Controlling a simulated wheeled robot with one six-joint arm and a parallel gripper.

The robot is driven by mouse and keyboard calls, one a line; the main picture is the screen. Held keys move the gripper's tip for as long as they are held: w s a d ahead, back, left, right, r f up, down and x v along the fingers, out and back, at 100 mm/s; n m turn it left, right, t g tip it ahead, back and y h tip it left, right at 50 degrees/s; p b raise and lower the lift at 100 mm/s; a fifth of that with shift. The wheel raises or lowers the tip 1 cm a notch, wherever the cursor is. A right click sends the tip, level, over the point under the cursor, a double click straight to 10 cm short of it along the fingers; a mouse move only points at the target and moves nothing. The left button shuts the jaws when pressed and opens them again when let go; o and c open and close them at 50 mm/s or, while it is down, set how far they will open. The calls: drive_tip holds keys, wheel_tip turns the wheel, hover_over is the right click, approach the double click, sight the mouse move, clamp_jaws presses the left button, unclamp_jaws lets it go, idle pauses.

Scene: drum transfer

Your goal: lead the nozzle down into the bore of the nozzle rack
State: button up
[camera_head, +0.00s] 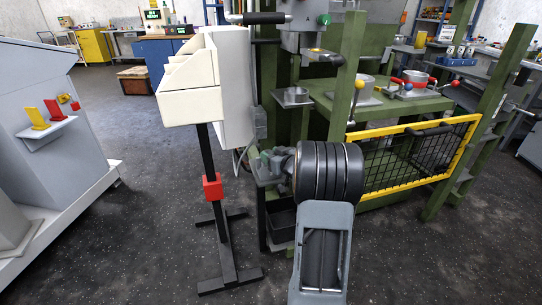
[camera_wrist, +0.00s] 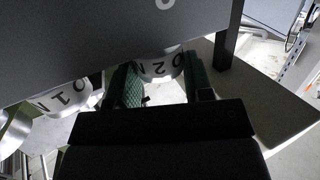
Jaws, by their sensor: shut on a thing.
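In the wrist view my gripper (camera_wrist: 164,76) has green-padded fingers shut on a white nozzle (camera_wrist: 158,66) with dark lettering. Its upper part passes out of sight behind a broad grey slab (camera_wrist: 100,45), which appears to be the nozzle rack. The bore is not visible, so I cannot tell whether the nozzle is in it or only beside it. A second white lettered nozzle (camera_wrist: 66,98) is left of my gripper, also partly covered by the slab. In the head view my own arm hides my gripper and the nozzle.
A pale flat surface (camera_wrist: 265,100) and a dark post (camera_wrist: 228,35) lie to the right in the wrist view. In the head view a green frame machine (camera_head: 350,75) with a yellow-edged mesh guard (camera_head: 412,160) stands beyond my arm.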

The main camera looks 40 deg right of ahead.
drive_tip(key=o, duration=1)
drive_tip(key=s+p, duration=0.1)
drive_tip(key=s, duration=0.3)
drive_tip(key=s+r+p, duration=0.1)
drive_tip(key=s, duration=0.4)
drive_tip(key=s+r+p, duration=0.1)
drive_tip(key=s, duration=0.3)
drive_tip(key=shift+s+d+p, duration=0.2)
drive_tip(key=shift+s+p, duration=0.15)
